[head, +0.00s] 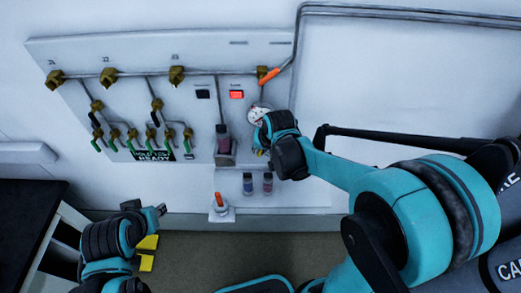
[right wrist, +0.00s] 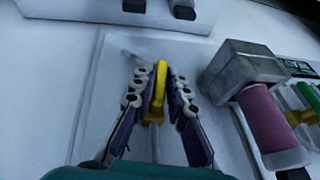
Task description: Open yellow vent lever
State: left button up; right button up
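The yellow vent lever (right wrist: 160,82) shows in the right wrist view, standing between the two fingers of my right gripper (right wrist: 156,92). The fingers are spread on either side of it, with a gap visible at least on the left; contact on the right is unclear. In the head view my right gripper (head: 268,140) is at the wall panel (head: 215,125), right of the pink vial, and mostly hides the lever. My left gripper (head: 158,210) is low at the left, away from the panel; its finger opening is unclear.
A pink vial (head: 223,138) sits in a holder close left of my right gripper. Green-handled valves (head: 116,134), a red switch (head: 237,94) and an orange lever (head: 269,76) are on the panel. Two small vials (head: 248,183) stand below. A black table (head: 25,215) is at left.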

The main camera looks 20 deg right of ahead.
grip_shut()
jog(key=shift+h, duration=0.5)
jog(key=shift+d+g+h, duration=0.15)
jog(key=shift+g+h, duration=0.15)
jog(key=shift+h, duration=0.3)
jog(key=o, duration=0.7)
grip_release()
jog(key=v, duration=1.2)
